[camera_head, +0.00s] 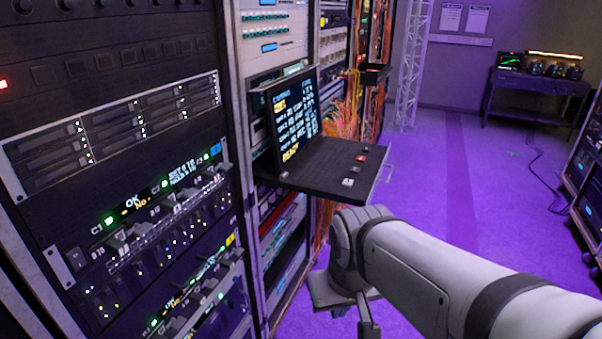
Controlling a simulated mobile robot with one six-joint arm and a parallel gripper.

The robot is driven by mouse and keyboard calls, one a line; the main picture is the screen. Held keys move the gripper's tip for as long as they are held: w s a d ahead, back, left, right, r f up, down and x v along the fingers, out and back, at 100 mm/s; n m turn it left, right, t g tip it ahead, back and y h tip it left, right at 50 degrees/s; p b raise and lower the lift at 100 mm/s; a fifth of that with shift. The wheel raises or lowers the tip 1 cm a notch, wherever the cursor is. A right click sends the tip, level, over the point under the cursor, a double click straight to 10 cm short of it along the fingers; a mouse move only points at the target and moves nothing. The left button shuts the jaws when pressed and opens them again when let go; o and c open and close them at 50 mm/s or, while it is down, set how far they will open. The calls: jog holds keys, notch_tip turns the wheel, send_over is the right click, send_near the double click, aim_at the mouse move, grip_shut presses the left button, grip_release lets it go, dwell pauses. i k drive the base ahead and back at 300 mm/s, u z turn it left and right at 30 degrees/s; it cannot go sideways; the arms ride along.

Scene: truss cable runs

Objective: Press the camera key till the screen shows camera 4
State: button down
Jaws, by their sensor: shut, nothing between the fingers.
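A pull-out console in the rack has an upright screen (293,115) and a black key shelf (320,160) in front of it. The screen shows rows of small white text, a yellow highlighted patch at upper left and a yellow word like "READY" at the bottom. I cannot read a camera number. Several small keys sit along the shelf's right side, including a red key (361,158) and a pale key (348,182). I cannot tell which is the camera key. My gripper (367,318) is shut, empty, pointing down below the shelf and apart from the keys; its tips are not clear.
A rack (110,130) with lit panels and switches fills the left. A small dark tray (375,73) juts out beyond the console. A truss post (412,65) and a table (535,85) stand at the back. The purple-lit floor (470,190) is open, with a cable at right.

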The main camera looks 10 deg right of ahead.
aim_at(347, 182)
jog(key=z, duration=0.15)
jog(key=i, duration=0.95)
jog(key=u, duration=0.05)
